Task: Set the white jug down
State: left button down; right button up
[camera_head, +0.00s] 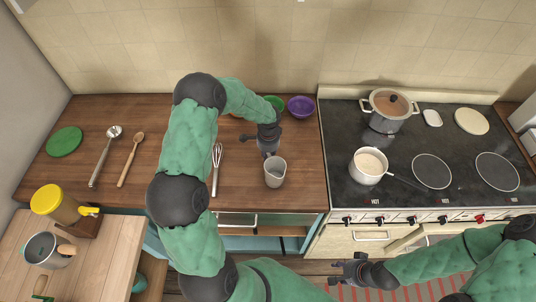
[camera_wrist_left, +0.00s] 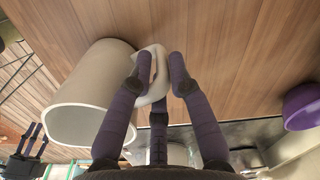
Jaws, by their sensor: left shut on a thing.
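The white jug (camera_head: 275,174) is over the wooden counter, left of the stove, with its open top facing up in the head view. In the left wrist view the jug (camera_wrist_left: 85,100) fills the left side, and its handle (camera_wrist_left: 157,72) is between my left fingers. My left gripper (camera_head: 268,150) is shut on the handle, at the jug's far side. I cannot tell whether the jug's base touches the counter. My right gripper (camera_head: 342,272) is empty, its fingers apart, in front of the stove.
A whisk (camera_head: 216,165) lies left of the jug. A purple bowl (camera_head: 300,106) and a green bowl (camera_head: 275,102) are behind it. A wooden spoon (camera_head: 131,160), ladle (camera_head: 104,158) and green plate (camera_head: 64,141) lie further left. A saucepan (camera_head: 368,170) stands on the stove (camera_head: 400,205).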

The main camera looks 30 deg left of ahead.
pick_arm(q)
jog(key=shift+f+b, duration=0.3)
jog(key=c, duration=1.1)
grip_release()
jog(key=shift+c, duration=0.2)
jog(key=c, duration=0.3)
jog(key=shift+r, duration=0.15)
jog(key=shift+r+p, duration=0.95)
jog(key=shift+r, duration=0.45)
jog(key=shift+r, duration=0.15)
